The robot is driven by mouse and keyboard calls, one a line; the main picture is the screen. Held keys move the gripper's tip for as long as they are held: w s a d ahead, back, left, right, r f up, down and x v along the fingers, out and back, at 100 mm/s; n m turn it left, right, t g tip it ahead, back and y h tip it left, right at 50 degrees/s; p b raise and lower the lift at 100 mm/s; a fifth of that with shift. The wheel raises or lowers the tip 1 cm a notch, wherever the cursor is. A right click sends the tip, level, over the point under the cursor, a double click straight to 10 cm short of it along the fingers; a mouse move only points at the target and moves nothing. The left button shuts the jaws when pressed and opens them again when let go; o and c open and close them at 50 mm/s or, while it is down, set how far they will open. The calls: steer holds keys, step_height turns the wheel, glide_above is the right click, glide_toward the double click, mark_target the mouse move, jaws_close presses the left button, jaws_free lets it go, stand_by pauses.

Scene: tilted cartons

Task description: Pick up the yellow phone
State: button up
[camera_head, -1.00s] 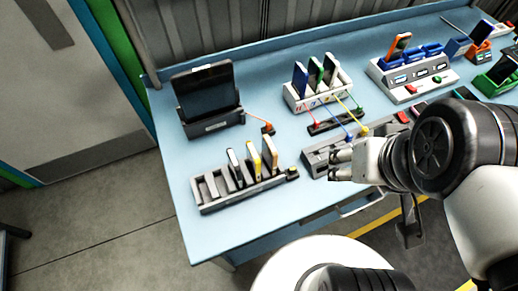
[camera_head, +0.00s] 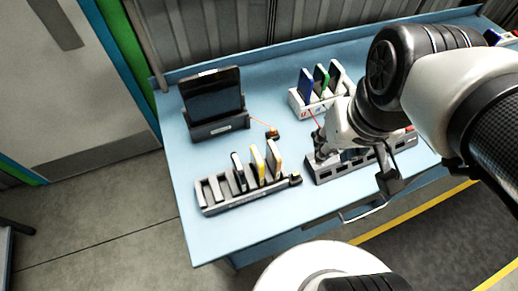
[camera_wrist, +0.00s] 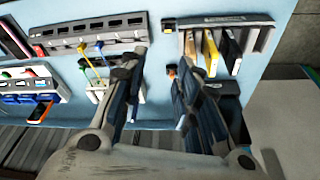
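The grey slotted rack (camera_head: 212,200) at the front left of the table holds several thin upright phones. Two at its right end show yellow: one phone (camera_head: 258,165) and the rightmost phone (camera_head: 274,160); I cannot tell for certain which is the yellow phone. A dark phone (camera_head: 238,172) stands left of them. In the wrist view the rack (camera_wrist: 262,38) is at the upper right, with a yellow-edged phone (camera_wrist: 210,52) in it. My gripper (camera_wrist: 152,75) is open and empty, its fingers apart. In the head view my gripper (camera_head: 321,150) is right of the rack, above the table.
A large dark tablet (camera_head: 212,95) stands in a black dock behind the rack. A white holder (camera_head: 298,106) with blue, green and dark phones is at the back. A long grey slotted strip (camera_head: 320,176) lies under my gripper. Blue tabletop is clear left of the rack.

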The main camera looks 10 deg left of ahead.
steer(key=w+a, duration=0.1)
steer(key=a, duration=0.1)
steer(key=w+a+f+n+g, duration=0.1)
steer(key=w+a, duration=0.1)
steer(key=w+a+n, duration=0.1)
steer(key=a, duration=0.1)
steer(key=shift+w+a+f+g+p, duration=0.15)
steer(key=shift+f+g+p, duration=0.15)
steer(key=shift+f, duration=0.1)
steer(key=shift+c, duration=0.5)
steer(key=n+g, duration=0.2)
glide_toward(258, 154)
steer(key=shift+s+a+h, duration=0.2)
steer(key=shift+a+h, duration=0.1)
step_height(258, 154, down, 12)
steer(key=b, duration=0.3)
step_height(258, 154, down, 5)
steer(key=b, duration=0.2)
steer(key=shift+s+a+f+b, duration=0.1)
steer(key=shift+s+f+b, duration=0.05)
steer(key=shift+b, duration=0.2)
jaws_close()
